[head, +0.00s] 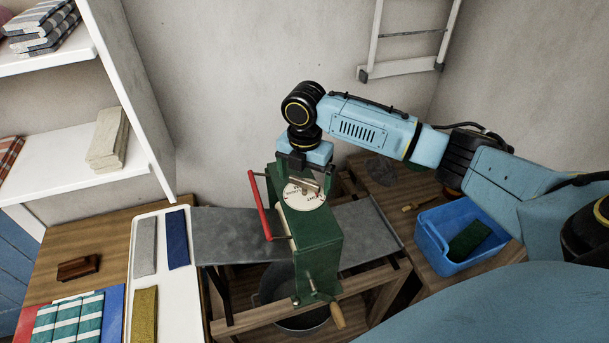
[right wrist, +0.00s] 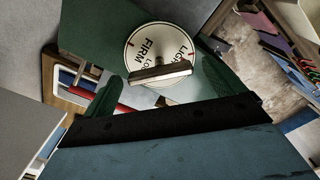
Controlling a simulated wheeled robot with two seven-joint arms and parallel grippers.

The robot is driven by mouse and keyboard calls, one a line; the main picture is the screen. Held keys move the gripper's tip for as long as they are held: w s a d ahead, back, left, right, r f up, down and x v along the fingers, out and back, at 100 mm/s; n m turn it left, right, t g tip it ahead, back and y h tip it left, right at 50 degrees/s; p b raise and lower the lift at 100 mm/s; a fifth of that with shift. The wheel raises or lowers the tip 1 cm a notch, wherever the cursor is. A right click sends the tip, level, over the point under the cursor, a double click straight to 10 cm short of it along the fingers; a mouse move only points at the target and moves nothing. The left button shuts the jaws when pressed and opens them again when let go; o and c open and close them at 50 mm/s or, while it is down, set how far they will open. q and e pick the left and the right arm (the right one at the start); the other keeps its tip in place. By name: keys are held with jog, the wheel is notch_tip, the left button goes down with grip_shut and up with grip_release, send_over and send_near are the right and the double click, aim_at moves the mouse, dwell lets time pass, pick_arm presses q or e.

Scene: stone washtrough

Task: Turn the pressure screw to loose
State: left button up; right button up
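The green wringer (head: 318,240) stands on a wooden frame, with a round cream dial (head: 312,203) on top. In the right wrist view the dial (right wrist: 146,42) reads FIRM and LIGHT, and a third word starting "LO" is partly covered. The pressure screw's crossbar (right wrist: 160,73) lies over the dial; it also shows in the head view (head: 307,184). My right gripper (head: 306,172) points down just above the crossbar. In the right wrist view its two fingers (right wrist: 165,82) stand apart on either side of the bar, with gaps visible. My left gripper is out of view.
A red bar (head: 260,205) runs along the wringer's left side, and a crank with wooden handle (head: 337,316) is in front. A grey board (head: 225,238) passes through it. A blue tub (head: 430,245) stands right; a white tray (head: 169,290) with cloths lies left.

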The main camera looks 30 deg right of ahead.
jog(key=c, duration=0.9)
